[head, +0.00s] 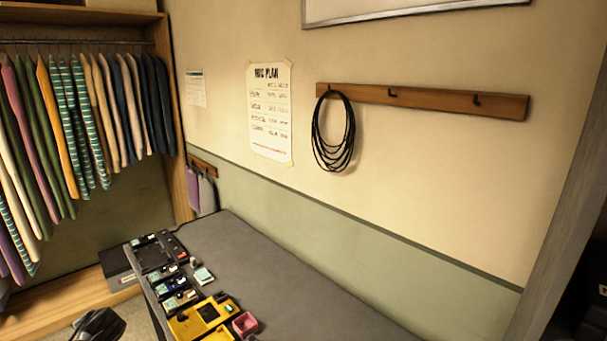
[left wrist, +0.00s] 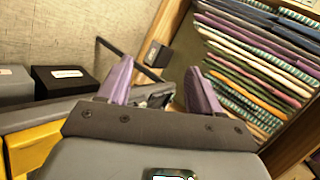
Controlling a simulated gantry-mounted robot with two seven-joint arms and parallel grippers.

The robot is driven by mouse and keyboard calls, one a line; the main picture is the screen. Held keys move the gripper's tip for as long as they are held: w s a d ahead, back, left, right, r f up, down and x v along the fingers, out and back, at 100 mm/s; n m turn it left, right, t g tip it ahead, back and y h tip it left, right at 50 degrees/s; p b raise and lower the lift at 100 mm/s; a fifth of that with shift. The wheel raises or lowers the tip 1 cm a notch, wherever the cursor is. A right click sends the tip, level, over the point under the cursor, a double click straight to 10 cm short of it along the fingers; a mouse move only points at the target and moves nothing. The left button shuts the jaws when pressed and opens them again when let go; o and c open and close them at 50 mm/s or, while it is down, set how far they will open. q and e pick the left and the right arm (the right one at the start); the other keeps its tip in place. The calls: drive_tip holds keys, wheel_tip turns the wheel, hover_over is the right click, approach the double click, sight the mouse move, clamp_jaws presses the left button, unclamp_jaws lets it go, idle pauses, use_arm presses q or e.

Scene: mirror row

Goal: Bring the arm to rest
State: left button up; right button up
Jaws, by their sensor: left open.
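My left gripper (left wrist: 158,85) shows in the left wrist view with its two purple fingers spread apart. Nothing is between the fingers; behind the gap lie a dark edge and the wooden frame of the clothes rack. In the head view a dark grey part, likely my left arm's end (head: 98,325), shows at the bottom left edge, left of the table and cut off by the frame. Its fingers cannot be made out there. My right gripper is in neither view.
A grey table (head: 290,295) carries small modules and a yellow tray (head: 190,325) along its left side. A clothes rack (head: 85,42) stands at the left. A black cable coil (head: 317,135) hangs from a wooden hook rail (head: 430,97). The table's right part is clear.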

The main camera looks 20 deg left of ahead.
use_arm(q)
drive_tip(key=s+d+f+m+h, duration=0.15)
drive_tip(key=s+d+f, duration=0.3)
drive_tip(key=d, duration=0.75)
drive_tip(key=s+d+f+t+h, duration=0.1)
drive_tip(key=s+d+f+h, duration=0.2)
drive_tip(key=d+f, duration=0.55)
drive_tip(key=s+d+f+h, duration=0.2)
drive_tip(key=s+d+f, duration=0.15)
drive_tip(key=d, duration=1.05)
drive_tip(key=s+d+r+t+h+p, duration=0.1)
drive_tip(key=s+d+r+h, duration=0.4)
drive_tip(key=s+d, duration=0.7)
wheel_tip(320, 180, up, 19)
drive_tip(key=w+d+y+p, duration=0.1)
drive_tip(key=w+d+p, duration=0.1)
drive_tip(key=p, duration=1.5)
drive_tip(key=shift+p, duration=0.4)
drive_tip(key=shift+w+f, duration=0.1)
